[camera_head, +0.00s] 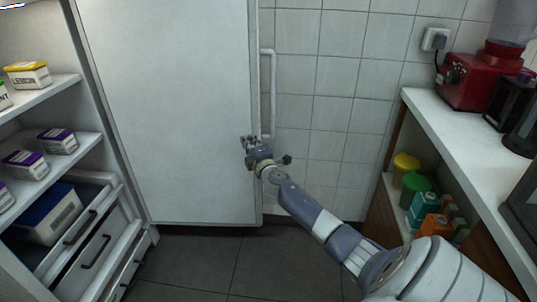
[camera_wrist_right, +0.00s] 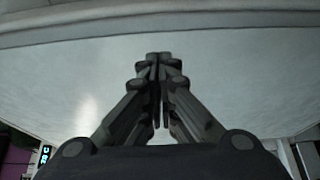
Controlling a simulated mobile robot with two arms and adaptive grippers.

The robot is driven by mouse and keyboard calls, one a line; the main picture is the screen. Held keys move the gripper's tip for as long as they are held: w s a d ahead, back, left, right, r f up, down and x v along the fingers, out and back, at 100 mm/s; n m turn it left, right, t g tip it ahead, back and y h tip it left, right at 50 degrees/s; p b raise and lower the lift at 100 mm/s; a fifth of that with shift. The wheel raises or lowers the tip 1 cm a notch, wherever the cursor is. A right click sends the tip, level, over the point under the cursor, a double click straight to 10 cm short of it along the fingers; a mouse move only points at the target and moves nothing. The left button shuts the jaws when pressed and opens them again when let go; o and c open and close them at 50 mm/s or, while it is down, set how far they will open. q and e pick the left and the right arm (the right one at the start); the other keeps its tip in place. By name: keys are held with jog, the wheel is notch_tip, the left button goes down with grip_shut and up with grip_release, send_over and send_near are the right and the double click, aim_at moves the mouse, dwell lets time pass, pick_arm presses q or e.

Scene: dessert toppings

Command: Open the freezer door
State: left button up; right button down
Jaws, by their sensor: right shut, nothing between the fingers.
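The white freezer door (camera_head: 170,100) stands wide open, its broad panel facing me in the middle of the head view. Its long light handle (camera_head: 271,95) shows at the panel's right edge, against the tiled wall. To the left, the freezer interior is exposed, with shelves (camera_head: 75,148) and drawers. My right gripper (camera_head: 248,140) is shut and empty, in front of the panel near its right edge, below and left of the handle. In the right wrist view its fingers (camera_wrist_right: 157,62) are together, with the pale panel (camera_wrist_right: 240,75) behind. Contact with the panel cannot be told. My left gripper is out of view.
Small boxes (camera_head: 58,140) sit on the shelves; a larger blue and white box (camera_head: 52,222) lies in a drawer. At right, a white counter (camera_head: 455,130) carries a red appliance (camera_head: 475,78), with tubs and cartons on the shelf below. Dark floor (camera_head: 215,260) is clear before the door.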

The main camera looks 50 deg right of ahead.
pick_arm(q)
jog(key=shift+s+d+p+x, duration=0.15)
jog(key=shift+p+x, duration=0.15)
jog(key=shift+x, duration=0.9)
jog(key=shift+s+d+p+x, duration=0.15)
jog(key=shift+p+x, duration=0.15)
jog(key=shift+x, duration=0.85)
pick_arm(e)
jog(key=s, duration=0.9)
jog(key=shift+s+d+f, duration=0.15)
jog(key=shift+d, duration=0.05)
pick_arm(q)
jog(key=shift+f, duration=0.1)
